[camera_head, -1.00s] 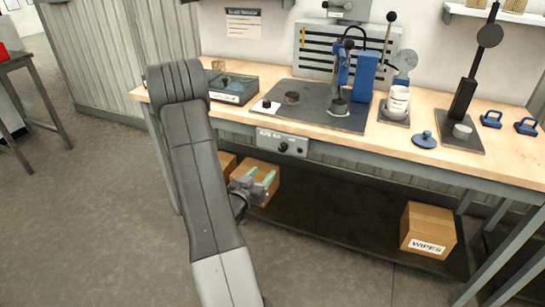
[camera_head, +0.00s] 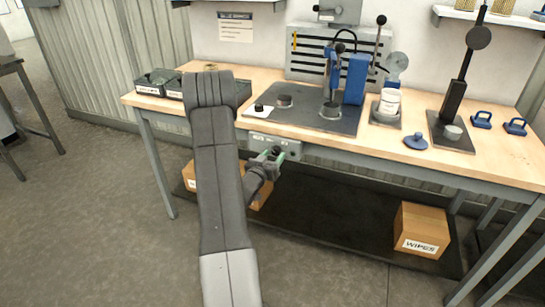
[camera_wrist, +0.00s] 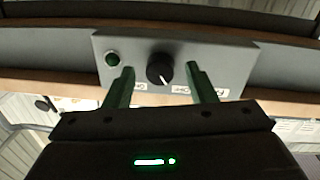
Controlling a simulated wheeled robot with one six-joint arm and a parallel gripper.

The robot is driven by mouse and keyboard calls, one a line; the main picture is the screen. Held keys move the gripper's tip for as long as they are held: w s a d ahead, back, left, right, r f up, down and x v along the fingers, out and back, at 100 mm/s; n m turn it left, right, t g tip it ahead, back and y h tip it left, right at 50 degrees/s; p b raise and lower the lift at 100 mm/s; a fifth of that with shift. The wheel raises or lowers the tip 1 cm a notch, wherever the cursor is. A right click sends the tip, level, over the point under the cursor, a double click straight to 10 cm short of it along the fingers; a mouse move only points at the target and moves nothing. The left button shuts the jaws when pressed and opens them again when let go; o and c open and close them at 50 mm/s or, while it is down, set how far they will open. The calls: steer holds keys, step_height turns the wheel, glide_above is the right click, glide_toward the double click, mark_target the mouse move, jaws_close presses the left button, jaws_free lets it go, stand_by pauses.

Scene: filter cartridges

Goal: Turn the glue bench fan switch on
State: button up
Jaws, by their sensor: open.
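The fan switch is a round black knob (camera_wrist: 160,68) on a grey control panel (camera_wrist: 225,62) under the bench's front edge. The panel also shows in the head view (camera_head: 292,143). In the wrist view the knob's white pointer mark points down and slightly right. Small labels, too small to read, sit on either side below it. A dark green lamp (camera_wrist: 112,59) is left of the knob and looks unlit. My gripper (camera_head: 270,156) is open in front of the panel; its green fingers (camera_wrist: 159,74) stand either side of the knob. Contact cannot be told.
The wooden bench top (camera_head: 400,145) juts above the panel. Cardboard boxes (camera_head: 422,230) sit on the lower shelf.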

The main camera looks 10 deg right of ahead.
steer(key=shift+d, duration=0.1)
steer(key=c, duration=1)
steer(key=shift+w+f+m+b, duration=0.1)
steer(key=shift+m+b, duration=0.3)
steer(key=shift+b, duration=0.4)
steer(key=m+b, duration=0.2)
steer(key=b, duration=0.1)
steer(key=shift+f, duration=0.15)
steer(key=m+b, duration=0.3)
steer(key=b, duration=0.2)
steer(key=shift+m, duration=0.3)
steer(key=m+b, duration=0.2)
steer(key=b, duration=0.1)
steer(key=m+b, duration=0.2)
steer(key=b, duration=0.1)
steer(key=shift+r+m+y, duration=0.2)
steer(key=shift+m+y, duration=0.2)
steer(key=shift+r+m+b, duration=0.2)
steer(key=shift+m+b, duration=0.9)
steer(key=shift+b, duration=0.05)
